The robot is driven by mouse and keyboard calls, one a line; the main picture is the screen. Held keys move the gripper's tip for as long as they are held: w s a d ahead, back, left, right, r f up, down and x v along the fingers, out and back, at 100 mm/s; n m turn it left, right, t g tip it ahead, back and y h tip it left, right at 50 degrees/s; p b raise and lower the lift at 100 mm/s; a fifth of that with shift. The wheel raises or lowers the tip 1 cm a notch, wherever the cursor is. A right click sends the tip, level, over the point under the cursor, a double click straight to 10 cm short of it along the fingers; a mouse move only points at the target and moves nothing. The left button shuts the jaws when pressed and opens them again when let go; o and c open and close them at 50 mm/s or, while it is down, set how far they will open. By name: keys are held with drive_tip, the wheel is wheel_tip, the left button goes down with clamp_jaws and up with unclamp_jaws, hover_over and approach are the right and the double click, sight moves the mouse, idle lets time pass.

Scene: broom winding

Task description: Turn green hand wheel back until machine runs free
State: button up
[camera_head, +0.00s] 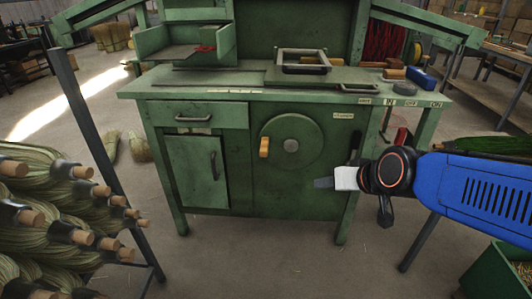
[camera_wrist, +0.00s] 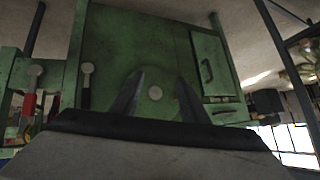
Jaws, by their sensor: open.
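The green hand wheel (camera_head: 306,132) is a round disc on the front of the green machine, with a grey hub. Its wooden handle (camera_head: 264,147) sticks out at the left of the hub. My gripper (camera_head: 322,183) is in front of the machine, below and right of the wheel, and apart from the handle. In the wrist view my gripper (camera_wrist: 159,76) is open with nothing between its two dark fingers. The wheel's hub (camera_wrist: 155,93) shows between them there; I cannot make out the wooden handle in that view.
The machine's bench (camera_head: 200,82) carries a metal frame (camera_head: 303,62). A dark lever (camera_head: 355,148) is on its front, close to my wrist. Broom bundles (camera_head: 45,215) on a rack fill the lower left. A green bin (camera_head: 500,272) stands lower right. The floor before the machine is clear.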

drive_tip(key=w+a+f+m+t, duration=0.15)
drive_tip(key=w+a+t, duration=0.25)
drive_tip(key=w+a, duration=0.7)
drive_tip(key=t+h, duration=0.4)
drive_tip(key=t, duration=0.2)
approach(264, 149)
drive_tip(key=shift+m, duration=0.25)
drive_tip(key=w, duration=0.7)
drive_tip(key=w+f, duration=0.1)
drive_tip(key=w, duration=0.3)
drive_tip(key=shift+w, duration=0.3)
drive_tip(key=shift+r, duration=0.1)
clamp_jaws()
